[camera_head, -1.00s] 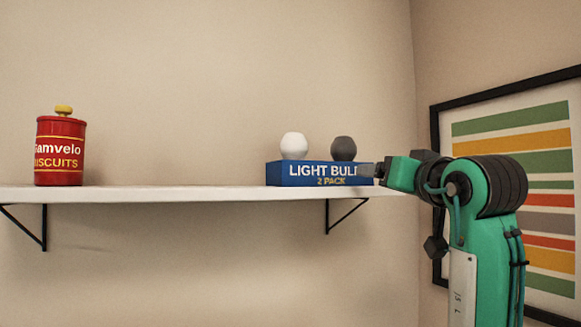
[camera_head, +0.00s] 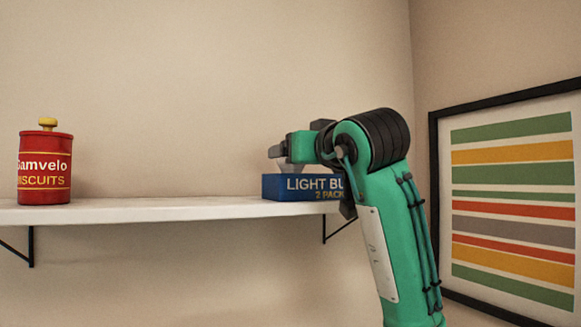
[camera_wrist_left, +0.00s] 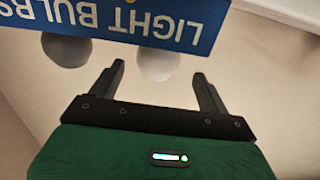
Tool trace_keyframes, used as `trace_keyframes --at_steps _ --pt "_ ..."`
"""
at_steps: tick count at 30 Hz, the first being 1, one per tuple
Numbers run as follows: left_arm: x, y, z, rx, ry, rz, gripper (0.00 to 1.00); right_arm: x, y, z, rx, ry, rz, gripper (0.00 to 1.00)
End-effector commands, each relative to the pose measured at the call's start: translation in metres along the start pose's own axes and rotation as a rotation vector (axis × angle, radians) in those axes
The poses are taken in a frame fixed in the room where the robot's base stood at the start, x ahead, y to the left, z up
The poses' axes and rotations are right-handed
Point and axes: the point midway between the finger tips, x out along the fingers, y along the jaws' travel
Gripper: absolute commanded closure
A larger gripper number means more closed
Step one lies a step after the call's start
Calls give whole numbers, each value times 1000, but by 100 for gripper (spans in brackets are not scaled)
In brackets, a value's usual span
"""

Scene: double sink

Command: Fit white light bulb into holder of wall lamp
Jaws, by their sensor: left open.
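The white light bulb (camera_wrist_left: 157,63) stands in the blue box (camera_head: 281,187) on the shelf, beside a dark grey bulb (camera_wrist_left: 67,50). In the head view my left gripper (camera_head: 276,151) is at the white bulb and covers most of it; the grey bulb is hidden behind my arm. In the left wrist view the scene is upside down. There the left gripper (camera_wrist_left: 159,72) is open, with the white bulb between or just beyond its fingertips; contact cannot be told. The wall lamp and my right gripper are not in view.
A red biscuit tin (camera_head: 45,172) with a yellow knob stands far left on the white shelf (camera_head: 165,209). The shelf between tin and box is clear. A framed striped picture (camera_head: 513,200) hangs on the right wall.

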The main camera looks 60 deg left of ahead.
Motion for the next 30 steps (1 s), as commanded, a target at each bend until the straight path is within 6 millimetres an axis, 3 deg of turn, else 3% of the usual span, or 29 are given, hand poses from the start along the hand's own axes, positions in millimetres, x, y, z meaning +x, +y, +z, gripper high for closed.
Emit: trace_keyframes --at_steps 15,23,24,30 --pt "50 3 1 2 -1 -2 21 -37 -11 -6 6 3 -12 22" --pt "54 3 3 1 -1 0 21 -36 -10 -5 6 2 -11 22" --pt "53 3 3 1 -1 0 23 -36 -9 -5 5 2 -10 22" --pt "53 3 3 1 -1 0 60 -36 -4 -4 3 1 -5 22"
